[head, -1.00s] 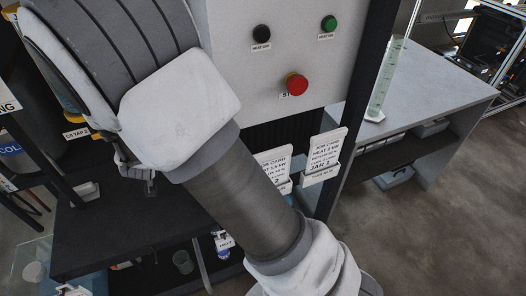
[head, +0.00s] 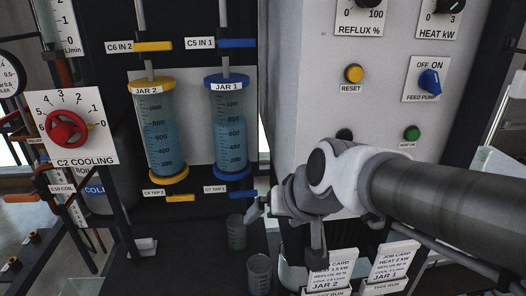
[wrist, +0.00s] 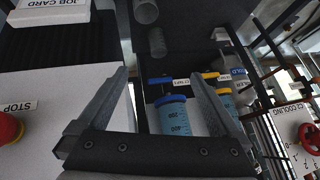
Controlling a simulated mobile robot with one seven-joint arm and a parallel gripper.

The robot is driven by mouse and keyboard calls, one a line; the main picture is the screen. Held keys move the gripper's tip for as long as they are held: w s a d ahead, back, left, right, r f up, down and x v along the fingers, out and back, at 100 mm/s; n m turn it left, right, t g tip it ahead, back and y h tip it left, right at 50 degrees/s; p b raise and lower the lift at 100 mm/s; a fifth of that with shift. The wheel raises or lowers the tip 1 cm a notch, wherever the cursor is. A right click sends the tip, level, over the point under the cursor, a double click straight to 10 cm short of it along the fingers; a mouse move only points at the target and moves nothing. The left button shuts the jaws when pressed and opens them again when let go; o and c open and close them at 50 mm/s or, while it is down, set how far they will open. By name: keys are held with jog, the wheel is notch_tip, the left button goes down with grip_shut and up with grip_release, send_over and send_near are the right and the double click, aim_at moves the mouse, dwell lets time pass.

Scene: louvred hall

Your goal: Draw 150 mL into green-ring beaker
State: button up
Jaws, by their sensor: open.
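Jar 1 (head: 229,130), with blue ends, and Jar 2 (head: 160,135), with yellow ends, hold blue liquid on the rack. Two clear beakers stand below, one under the Jar 1 tap (head: 237,232) and one nearer (head: 259,272); I cannot make out a green ring on either. My gripper (head: 256,207) is open and empty, just right of the blue tap handle. In the upside-down wrist view, Jar 1 (wrist: 178,118) and the blue handle (wrist: 159,81) show between my fingers (wrist: 157,73).
A white control panel (head: 310,110) with knobs and buttons stands right of the jars. Job cards (head: 395,262) stand in holders at the front right. A red cooling valve (head: 66,129) is at the left. The dark bench (head: 200,265) has free room left of the beakers.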

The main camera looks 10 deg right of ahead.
jog(key=s+d+g+h, duration=0.1)
jog(key=s+d+h, duration=0.1)
jog(key=s+d, duration=0.5)
jog(key=s, duration=0.3)
jog(key=shift+s+r+h, duration=0.2)
jog(key=shift+r+h, duration=0.05)
jog(key=shift+h, duration=0.05)
